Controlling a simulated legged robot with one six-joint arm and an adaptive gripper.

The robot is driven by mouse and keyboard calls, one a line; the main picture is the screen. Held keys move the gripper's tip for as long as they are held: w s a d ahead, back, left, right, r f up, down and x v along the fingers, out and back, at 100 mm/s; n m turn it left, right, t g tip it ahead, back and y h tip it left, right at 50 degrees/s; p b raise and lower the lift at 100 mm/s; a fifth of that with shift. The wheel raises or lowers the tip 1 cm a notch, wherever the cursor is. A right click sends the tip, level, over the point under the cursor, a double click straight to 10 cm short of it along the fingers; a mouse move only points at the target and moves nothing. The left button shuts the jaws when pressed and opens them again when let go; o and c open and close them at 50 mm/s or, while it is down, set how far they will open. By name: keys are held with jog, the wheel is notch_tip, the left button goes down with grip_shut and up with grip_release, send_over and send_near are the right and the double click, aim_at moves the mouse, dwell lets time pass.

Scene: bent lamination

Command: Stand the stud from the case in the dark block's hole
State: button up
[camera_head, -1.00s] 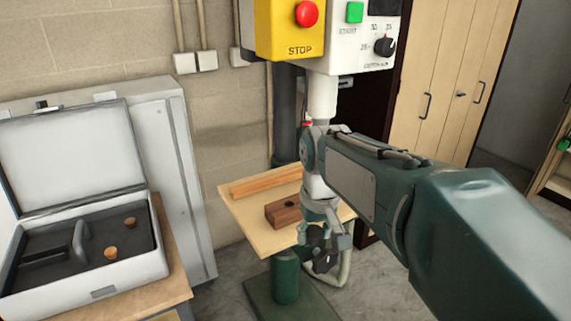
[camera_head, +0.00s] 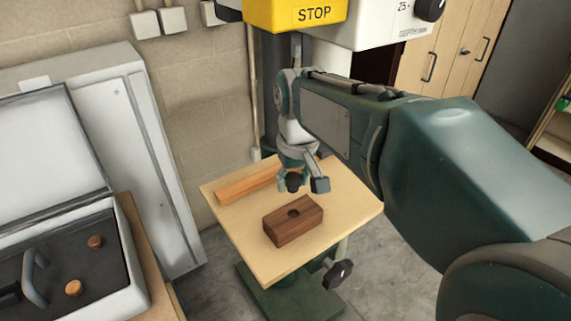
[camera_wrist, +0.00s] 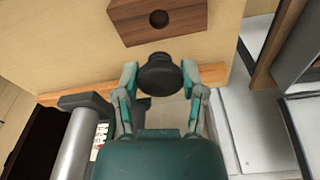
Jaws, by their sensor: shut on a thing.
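The dark block (camera_head: 292,224) is a brown wooden block lying on the pale work table, with one round hole (camera_head: 293,212) in its top. It also shows at the top of the wrist view (camera_wrist: 180,22), its hole facing up. My gripper (camera_head: 303,184) is above the table, behind the block in the head view. It is shut on a dark stud (camera_wrist: 160,76) with a broad round head, seen between both fingers in the wrist view. The stud is apart from the block. Its lower end is hard to make out. The open white case (camera_head: 128,243) stands at the left.
Two cork-coloured round pieces (camera_head: 74,288) and a grey handle (camera_head: 36,275) are in the case. A light wooden strip (camera_head: 246,185) lies along the table's back edge. The yellow STOP box (camera_head: 295,13) hangs over the pale table (camera_head: 272,268). The table's front is clear.

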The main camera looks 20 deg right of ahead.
aim_at(293, 216)
jog(key=shift+f, duration=3.1)
jog(key=shift+s, duration=0.2)
jog(key=shift+f, duration=0.5)
dwell(0.4)
jog(key=o, duration=0.9)
jog(key=shift+c, duration=0.2)
jog(key=shift+o, duration=0.5)
